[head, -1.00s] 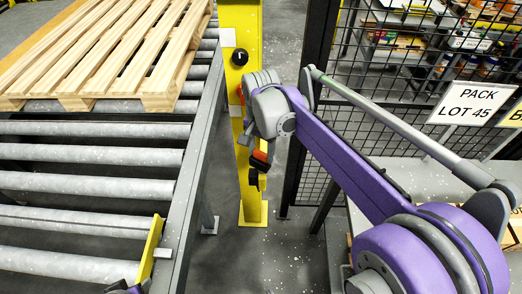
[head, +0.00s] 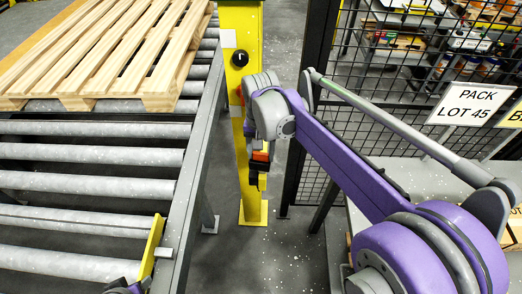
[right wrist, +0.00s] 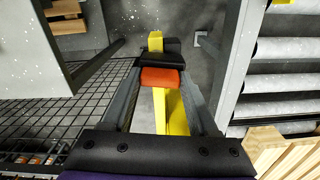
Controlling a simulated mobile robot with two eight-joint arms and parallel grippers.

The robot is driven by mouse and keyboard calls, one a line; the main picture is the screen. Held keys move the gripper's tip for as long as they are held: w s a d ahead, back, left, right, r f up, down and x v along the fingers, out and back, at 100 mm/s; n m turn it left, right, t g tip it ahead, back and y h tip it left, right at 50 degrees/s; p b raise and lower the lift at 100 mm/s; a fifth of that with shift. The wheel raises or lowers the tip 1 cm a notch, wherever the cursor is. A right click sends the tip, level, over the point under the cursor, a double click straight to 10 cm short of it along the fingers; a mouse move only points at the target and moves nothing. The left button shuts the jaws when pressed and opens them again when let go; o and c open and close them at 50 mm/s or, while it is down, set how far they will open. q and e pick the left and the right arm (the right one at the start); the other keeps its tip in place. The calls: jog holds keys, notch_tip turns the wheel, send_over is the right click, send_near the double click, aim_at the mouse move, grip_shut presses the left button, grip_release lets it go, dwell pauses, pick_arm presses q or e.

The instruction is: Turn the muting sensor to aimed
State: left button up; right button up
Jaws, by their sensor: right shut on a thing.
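An orange and black block (right wrist: 160,77), which I take to be the muting sensor, is at the yellow post (head: 254,205). In the right wrist view it sits between the two grey fingers of my right gripper (right wrist: 160,70), which is shut on it. In the head view the orange part (head: 261,156) shows just below my purple right arm, with black parts under it. My right gripper (head: 258,166) there is largely hidden by its own wrist. Which way the sensor faces I cannot tell.
A black round knob (head: 239,57) with a white mark sits higher on the post. A roller conveyor (head: 90,185) with a wooden pallet (head: 110,50) runs on the left. A black mesh fence (head: 365,90) stands at the right. Grey floor is clear around the post's foot.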

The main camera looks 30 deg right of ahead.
jog(key=shift+n, duration=0.7)
jog(key=o, duration=1.4)
notch_tip(320, 180, up, 11)
jog(key=shift+f+p, duration=0.1)
jog(key=shift+p, duration=0.4)
jog(key=shift+s+a, duration=0.1)
jog(key=s+a+f+n+t, duration=0.1)
jog(key=s+a+f+n, duration=0.1)
jog(key=s+f, duration=0.2)
jog(key=s+a+f+n+t+p, duration=0.1)
jog(key=s+a+f+n+t, duration=0.1)
jog(key=s+f, duration=0.3)
jog(key=s+a+f+n+t+p, duration=0.1)
jog(key=s+a+f+n+t, duration=0.1)
jog(key=s+f, duration=0.2)
jog(key=shift+s+a+f+n, duration=0.1)
jog(key=shift+s+f+n, duration=0.2)
jog(key=shift+s, duration=0.45)
